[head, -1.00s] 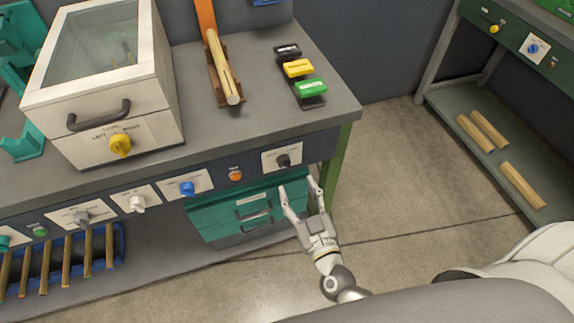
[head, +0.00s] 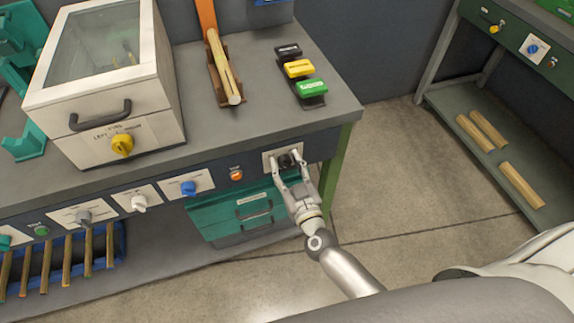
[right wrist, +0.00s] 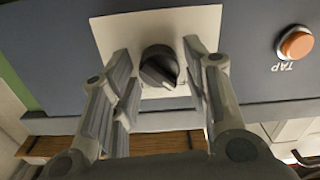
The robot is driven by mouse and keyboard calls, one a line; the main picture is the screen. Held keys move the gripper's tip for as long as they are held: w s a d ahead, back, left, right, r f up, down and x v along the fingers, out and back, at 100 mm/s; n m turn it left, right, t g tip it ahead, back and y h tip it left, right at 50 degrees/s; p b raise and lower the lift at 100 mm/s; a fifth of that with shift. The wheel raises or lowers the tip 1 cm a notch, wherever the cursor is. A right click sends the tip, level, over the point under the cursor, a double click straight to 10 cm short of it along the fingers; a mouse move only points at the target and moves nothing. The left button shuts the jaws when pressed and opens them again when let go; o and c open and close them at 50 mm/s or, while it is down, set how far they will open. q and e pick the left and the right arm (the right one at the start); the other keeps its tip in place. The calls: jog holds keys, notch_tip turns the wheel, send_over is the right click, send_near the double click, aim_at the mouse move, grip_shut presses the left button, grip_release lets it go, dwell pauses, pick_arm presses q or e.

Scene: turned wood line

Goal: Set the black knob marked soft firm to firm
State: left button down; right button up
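The black knob (head: 286,160) sits on a pale plate (head: 269,163) at the right end of the bench's front panel. In the right wrist view the knob (right wrist: 159,67) shows between my fingers, with its light pointer line slanting toward the lower right of the picture. The plate's lettering cannot be read. My right gripper (head: 289,162) is open, with one finger on each side of the knob; a gap shows between the fingers and the knob in the right wrist view (right wrist: 160,55). My left gripper is not in view.
An orange button (head: 236,175) is left of the knob plate; it also shows in the right wrist view (right wrist: 297,44). Blue (head: 188,188) and white (head: 139,203) knobs are further left. Teal drawers (head: 240,208) are below.

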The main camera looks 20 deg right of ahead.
jog(key=c, duration=0.6)
jog(key=shift+c, duration=0.2)
jog(key=shift+m, duration=0.3)
jog(key=m, duration=0.2)
jog(key=shift+m+p, duration=0.35)
jog(key=shift+m, duration=0.05)
jog(key=m, duration=0.3)
jog(key=shift+d+f+m, duration=0.1)
jog(key=shift+m, duration=0.2)
jog(key=m, duration=0.5)
jog(key=shift+m, duration=0.3)
jog(key=m+b, duration=0.1)
jog(key=m, duration=0.4)
jog(key=shift+d+f+b, duration=0.1)
jog(key=shift+f+b, duration=0.05)
jog(key=shift+b, duration=0.15)
jog(key=shift+m, duration=0.3)
